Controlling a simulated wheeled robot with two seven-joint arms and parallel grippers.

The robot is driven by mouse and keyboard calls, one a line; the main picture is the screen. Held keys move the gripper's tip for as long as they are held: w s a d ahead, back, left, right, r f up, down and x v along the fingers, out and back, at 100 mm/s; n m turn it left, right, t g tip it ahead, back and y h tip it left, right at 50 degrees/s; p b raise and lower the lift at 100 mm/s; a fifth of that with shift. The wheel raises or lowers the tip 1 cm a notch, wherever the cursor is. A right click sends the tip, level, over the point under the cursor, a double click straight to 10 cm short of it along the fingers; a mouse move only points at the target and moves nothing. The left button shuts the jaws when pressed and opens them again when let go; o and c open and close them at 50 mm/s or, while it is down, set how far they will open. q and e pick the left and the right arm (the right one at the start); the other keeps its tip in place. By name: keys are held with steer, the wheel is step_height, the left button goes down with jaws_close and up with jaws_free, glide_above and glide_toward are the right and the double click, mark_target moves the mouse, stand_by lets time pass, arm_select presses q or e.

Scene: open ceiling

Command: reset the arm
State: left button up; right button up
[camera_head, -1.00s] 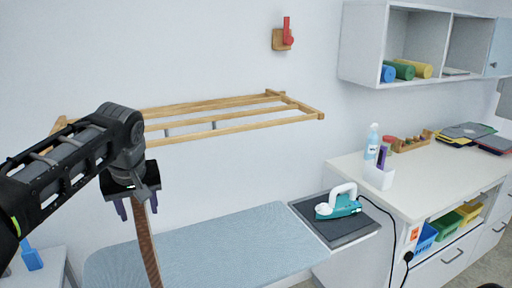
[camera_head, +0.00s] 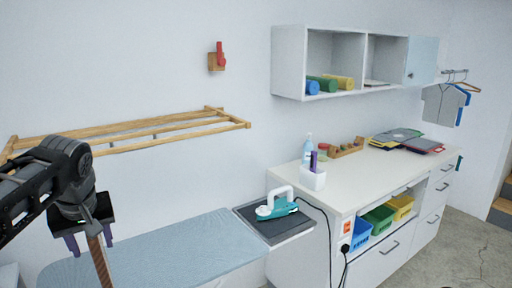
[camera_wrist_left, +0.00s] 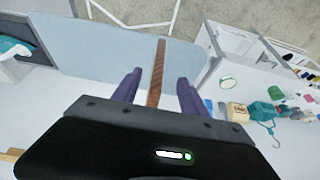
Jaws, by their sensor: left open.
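My left gripper (camera_head: 90,243) is at the lower left in the head view, pointing down in front of the wall and near the ironing board (camera_head: 165,250). Its two purple fingers stand apart. In the left wrist view (camera_wrist_left: 158,84) the fingers are also spread. A long brown strip (camera_head: 101,268) shows between the fingers and runs down out of the head view. It also shows in the left wrist view (camera_wrist_left: 157,72), lying across the line of sight to the pale blue board. I cannot tell whether it touches a finger. My right gripper is not in view.
A wooden rack (camera_head: 140,138) is on the wall close above my left arm. A teal iron (camera_head: 277,206) rests on a dark pad (camera_head: 262,228) at the board's right end. A white counter (camera_head: 380,170) stands right, with wall cabinets (camera_head: 290,62) above. Floor (camera_head: 470,235) is clear at far right.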

arm_select(q)
steer(key=w+d+f+m+t+h, duration=0.3)
steer(key=w+d+f+m+t, duration=0.15)
steer(key=w+d, duration=0.45)
steer(key=s+d+f+m+g+h, duration=0.1)
steer(key=d+f, duration=0.3)
steer(key=f, duration=0.5)
steer(key=d+f+h, duration=0.1)
steer(key=d+f, duration=0.4)
steer(key=f, duration=0.4)
steer(key=s+d+f+m+g+h, duration=0.1)
steer(key=d+f, duration=0.3)
steer(key=f, duration=0.5)
steer(key=s+d+f+g, duration=0.2)
steer(key=s+d+f, duration=0.2)
steer(key=s+f, duration=0.6)
steer(key=s+d+f+n+g+h, duration=0.1)
steer(key=s+d+f+g, duration=0.2)
steer(key=s+f, duration=0.8)
steer(key=s, duration=0.7)
steer(key=shift+s+d, duration=0.35)
steer(key=shift+f+g, duration=0.1)
steer(key=shift+g, duration=0.15)
steer(key=shift+c, duration=0.3)
